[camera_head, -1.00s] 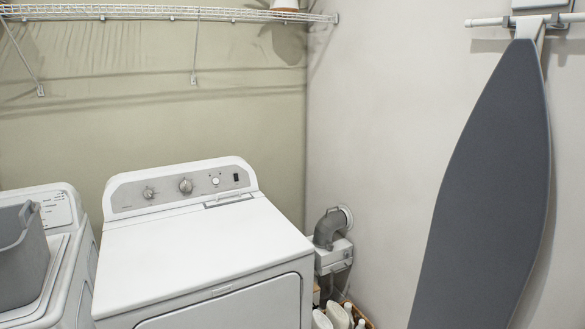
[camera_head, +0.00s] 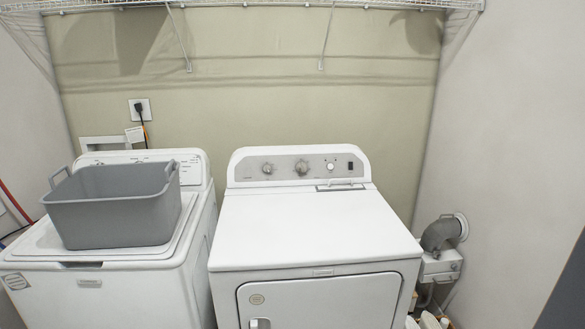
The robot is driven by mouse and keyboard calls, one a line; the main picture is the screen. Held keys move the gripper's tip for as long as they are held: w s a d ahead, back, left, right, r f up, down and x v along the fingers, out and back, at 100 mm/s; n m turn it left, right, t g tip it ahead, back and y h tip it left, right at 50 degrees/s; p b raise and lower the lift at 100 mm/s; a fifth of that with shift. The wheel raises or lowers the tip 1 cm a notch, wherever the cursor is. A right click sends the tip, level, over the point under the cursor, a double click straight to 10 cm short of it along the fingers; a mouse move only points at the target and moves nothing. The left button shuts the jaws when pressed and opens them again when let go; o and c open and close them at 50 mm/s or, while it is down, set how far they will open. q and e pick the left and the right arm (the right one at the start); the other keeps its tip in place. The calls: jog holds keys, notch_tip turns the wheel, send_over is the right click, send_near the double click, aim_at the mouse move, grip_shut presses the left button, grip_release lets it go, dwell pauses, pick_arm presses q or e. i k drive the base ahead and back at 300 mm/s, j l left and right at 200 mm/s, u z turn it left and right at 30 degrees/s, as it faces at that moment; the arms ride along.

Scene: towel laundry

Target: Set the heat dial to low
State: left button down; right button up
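A white dryer (camera_head: 312,228) stands in the middle of the view with its front door shut. Its grey control panel (camera_head: 284,168) is at the back of the top. The panel has a smaller knob (camera_head: 267,168) at the left, a larger dial (camera_head: 302,167) in the middle, and a small round white button (camera_head: 331,167) to the right. The dial markings are too small to read, so I cannot tell which knob is the heat dial or its setting. Neither of my grippers is in view.
A white washer (camera_head: 105,262) stands left of the dryer, with a grey basket (camera_head: 112,206) on its lid. A grey vent duct (camera_head: 440,233) and several bottles are at the dryer's right. A wire shelf (camera_head: 250,4) runs above. The dryer's top is mostly clear.

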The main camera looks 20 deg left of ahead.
aim_at(267, 168)
jog(key=i+j+u, duration=0.2)
jog(key=j, duration=0.2)
jog(key=i+j+u, duration=0.15)
jog(key=j, duration=0.25)
jog(key=i+j+u, duration=0.2)
jog(key=j, duration=0.15)
